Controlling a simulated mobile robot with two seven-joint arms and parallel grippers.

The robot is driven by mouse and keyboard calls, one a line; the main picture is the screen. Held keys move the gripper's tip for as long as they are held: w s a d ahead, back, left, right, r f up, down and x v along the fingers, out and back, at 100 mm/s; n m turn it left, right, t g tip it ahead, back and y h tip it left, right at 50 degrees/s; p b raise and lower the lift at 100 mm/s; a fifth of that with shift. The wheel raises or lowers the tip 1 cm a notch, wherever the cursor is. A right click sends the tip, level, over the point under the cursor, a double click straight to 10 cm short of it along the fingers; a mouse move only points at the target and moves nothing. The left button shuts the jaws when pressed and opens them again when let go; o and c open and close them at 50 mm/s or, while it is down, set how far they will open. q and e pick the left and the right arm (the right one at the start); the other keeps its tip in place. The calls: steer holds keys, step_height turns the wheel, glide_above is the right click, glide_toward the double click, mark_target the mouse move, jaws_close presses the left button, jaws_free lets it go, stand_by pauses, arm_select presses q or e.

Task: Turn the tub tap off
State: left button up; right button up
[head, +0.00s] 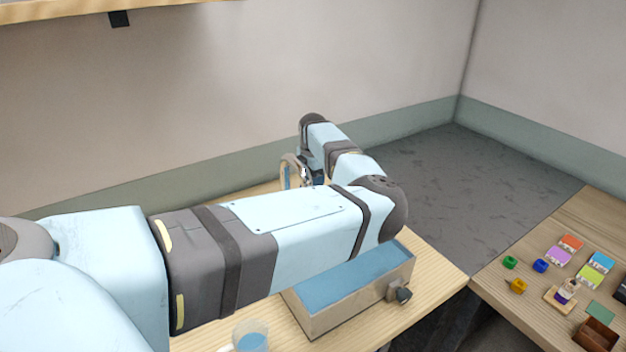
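A long open tub (312,317) with pale wooden walls stands on the wooden table, with blue water (355,279) inside. A small dark grey tap (399,292) sticks out from the tub's right-hand wall; its setting is too small to tell. My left arm reaches across from the left, above the tub's far side, and bends back at the elbow. My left gripper (306,174) seems to be the grey part below the wrist, behind the forearm, mostly hidden and apart from the tap. My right gripper is out of view.
A cup with blue liquid (251,337) stands at the table's front. A round beige-rimmed thing (288,172) shows behind my arm. The right table holds coloured blocks (558,256), a brown box (597,336) and small items. Bare table (440,275) lies right of the tap.

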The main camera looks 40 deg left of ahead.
arm_select(q)
step_height(320, 180, up, 14)
steer(key=b, duration=0.2)
stand_by(0.4)
stand_by(0.4)
